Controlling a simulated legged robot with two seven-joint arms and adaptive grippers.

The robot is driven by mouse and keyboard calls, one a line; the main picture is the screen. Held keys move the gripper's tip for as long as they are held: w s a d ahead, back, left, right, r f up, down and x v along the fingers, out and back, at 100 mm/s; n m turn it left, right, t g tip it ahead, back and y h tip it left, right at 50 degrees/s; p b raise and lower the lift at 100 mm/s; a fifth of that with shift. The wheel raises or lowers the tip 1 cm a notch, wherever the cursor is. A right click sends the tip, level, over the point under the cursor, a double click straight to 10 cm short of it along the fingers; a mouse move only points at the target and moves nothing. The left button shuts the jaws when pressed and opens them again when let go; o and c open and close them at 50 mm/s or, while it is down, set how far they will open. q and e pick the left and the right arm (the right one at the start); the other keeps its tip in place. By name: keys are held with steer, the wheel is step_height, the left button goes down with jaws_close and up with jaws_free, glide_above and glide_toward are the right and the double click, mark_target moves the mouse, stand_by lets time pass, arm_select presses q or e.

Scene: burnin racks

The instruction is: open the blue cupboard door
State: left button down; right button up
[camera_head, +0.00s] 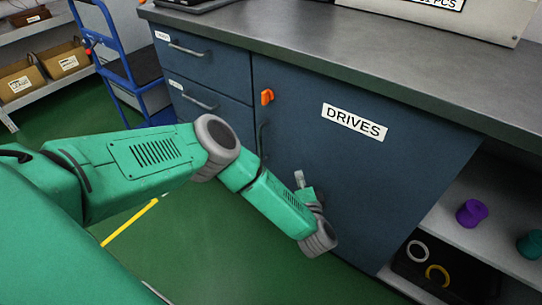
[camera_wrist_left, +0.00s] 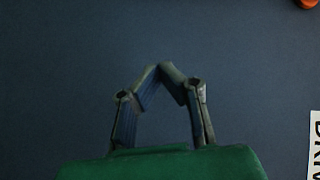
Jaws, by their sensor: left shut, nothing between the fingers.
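The blue cupboard door (camera_head: 350,180) is shut and carries a white DRIVES label (camera_head: 354,121). An orange latch piece (camera_head: 267,97) sits near its upper left corner. A dark vertical handle (camera_head: 262,140) is at the door's left edge, partly hidden by my arm. My left gripper (camera_head: 299,178) is in front of the door's lower left part, right of and below the handle, apart from it. In the left wrist view my left gripper (camera_wrist_left: 159,68) is shut and empty before the plain blue surface (camera_wrist_left: 60,70). My right gripper is not in view.
Blue drawers (camera_head: 200,58) with bar handles are left of the door, under a grey countertop (camera_head: 330,40). An open shelf (camera_head: 500,228) with spools and rings is on the right. A blue cart (camera_head: 120,60) stands at the left. Green floor (camera_head: 230,255) is clear in front.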

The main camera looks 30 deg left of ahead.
mark_target(268, 152)
arm_select(q)
steer(key=w+a+y+b, duration=0.1)
steer(key=a, duration=0.3)
steer(key=w+a+g+y+b, duration=0.1)
steer(key=a, duration=0.4)
steer(key=w+a+g+y+b, duration=0.1)
steer(key=a+y, duration=0.1)
steer(key=a, duration=0.2)
steer(key=shift+w+a+f+b, duration=0.15)
steer(key=shift+w+f+b, duration=0.2)
steer(key=shift+w, duration=0.05)
steer(key=shift+w+a, duration=0.3)
steer(key=shift+a, duration=0.1)
steer(key=shift+r, duration=0.15)
